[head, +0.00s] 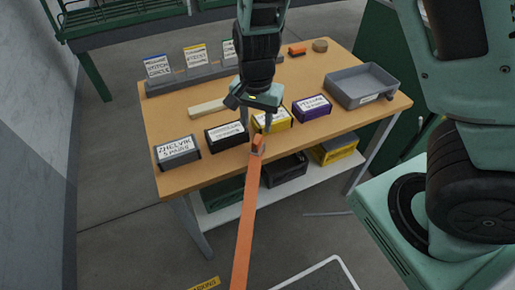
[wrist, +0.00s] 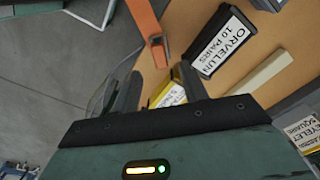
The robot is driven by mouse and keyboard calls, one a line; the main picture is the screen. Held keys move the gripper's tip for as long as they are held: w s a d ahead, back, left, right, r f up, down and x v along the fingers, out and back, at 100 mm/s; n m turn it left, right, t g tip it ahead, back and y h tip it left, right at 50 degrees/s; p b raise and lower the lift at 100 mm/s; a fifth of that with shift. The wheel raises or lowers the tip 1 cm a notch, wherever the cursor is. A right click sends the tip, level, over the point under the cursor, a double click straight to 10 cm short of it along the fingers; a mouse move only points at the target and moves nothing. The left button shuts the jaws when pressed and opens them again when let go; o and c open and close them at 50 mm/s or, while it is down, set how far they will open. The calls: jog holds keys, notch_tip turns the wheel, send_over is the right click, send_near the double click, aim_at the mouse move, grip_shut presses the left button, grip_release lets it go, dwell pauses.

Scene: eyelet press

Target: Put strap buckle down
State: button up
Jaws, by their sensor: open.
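The orange strap (head: 247,218) runs from the table's front edge toward the camera, with its grey metal buckle (head: 258,150) at the front edge of the wooden table (head: 215,178). In the wrist view the strap (wrist: 145,25) ends in its buckle (wrist: 161,54) just beyond my fingertips. Whether a finger touches the buckle cannot be told.
Labelled grey (head: 177,153), black (head: 227,135), yellow (head: 272,119) and purple (head: 312,107) boxes line the table close to my gripper. A pale bar (head: 207,107) lies behind them. A grey tray (head: 366,85) is at right. Signs stand at the back; bins sit on the shelf below.

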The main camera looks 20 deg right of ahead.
aim_at(257, 138)
notch_tip(257, 138, down, 8)
jog(key=shift+d+r+b, duration=0.1)
jog(key=shift+r+b, duration=0.05)
jog(key=shift+b, duration=0.3)
grip_shut()
